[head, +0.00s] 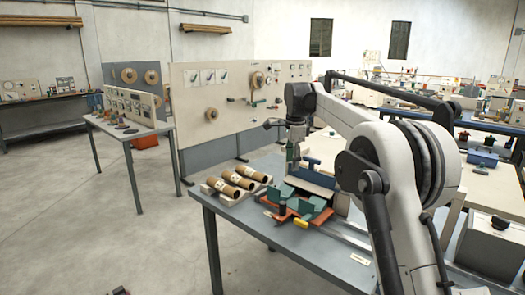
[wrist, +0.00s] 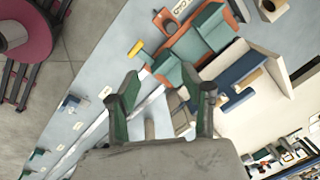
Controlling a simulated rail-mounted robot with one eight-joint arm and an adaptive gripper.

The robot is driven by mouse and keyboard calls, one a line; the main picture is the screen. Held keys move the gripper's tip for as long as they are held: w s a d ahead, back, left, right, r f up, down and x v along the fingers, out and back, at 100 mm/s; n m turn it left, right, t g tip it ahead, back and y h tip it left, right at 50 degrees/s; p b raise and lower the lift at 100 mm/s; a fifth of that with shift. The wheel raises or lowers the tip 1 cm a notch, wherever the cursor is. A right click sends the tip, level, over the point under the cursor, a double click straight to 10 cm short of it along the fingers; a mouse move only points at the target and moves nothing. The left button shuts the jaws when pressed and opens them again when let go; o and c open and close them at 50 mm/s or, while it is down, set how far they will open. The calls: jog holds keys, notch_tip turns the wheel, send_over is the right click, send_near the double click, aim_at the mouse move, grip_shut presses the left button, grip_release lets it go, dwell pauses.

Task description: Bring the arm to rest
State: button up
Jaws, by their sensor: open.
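My gripper (wrist: 163,92) shows in the wrist view with its two dark, green-padded fingers spread apart and nothing between them. In the head view my gripper (head: 292,160) hangs from the arm over the workbench (head: 268,249), near the green and orange fixture (head: 286,207). The fixture also shows in the wrist view (wrist: 185,60), beyond the fingertips. The arm reaches in from the right and hides part of the bench.
Several cardboard tubes (head: 240,180) lie in a rack left of the fixture. A blue and cream device (head: 313,178) stands behind it. A panel (head: 225,110) rises behind the bench. Open floor (head: 80,230) lies to the left. In the wrist view, a maroon roll (wrist: 25,40) is at upper left.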

jog(key=s+d+r+n+t, duration=0.1)
jog(key=s+d+r+n, duration=0.15)
jog(key=s, duration=0.65)
jog(key=s+d+r+n+t, duration=0.1)
jog(key=s+d+r+n, duration=0.15)
jog(key=s, duration=0.65)
jog(key=s+d+r+n+t, duration=0.1)
jog(key=s+r+n, duration=0.2)
jog(key=s, duration=0.5)
jog(key=s+d+f+n+t, duration=0.1)
jog(key=s+f, duration=0.3)
jog(key=s, duration=0.4)
jog(key=s+d+f+n, duration=0.1)
jog(key=s+f+n, duration=0.3)
jog(key=s, duration=0.4)
jog(key=s+d+f+n+t, duration=0.1)
jog(key=s+f+n, duration=0.1)
jog(key=s+f, duration=0.4)
jog(key=s, duration=0.3)
jog(key=shift+f+n+t, duration=0.25)
jog(key=shift+n+t, duration=0.05)
jog(key=shift+s, duration=0.1)
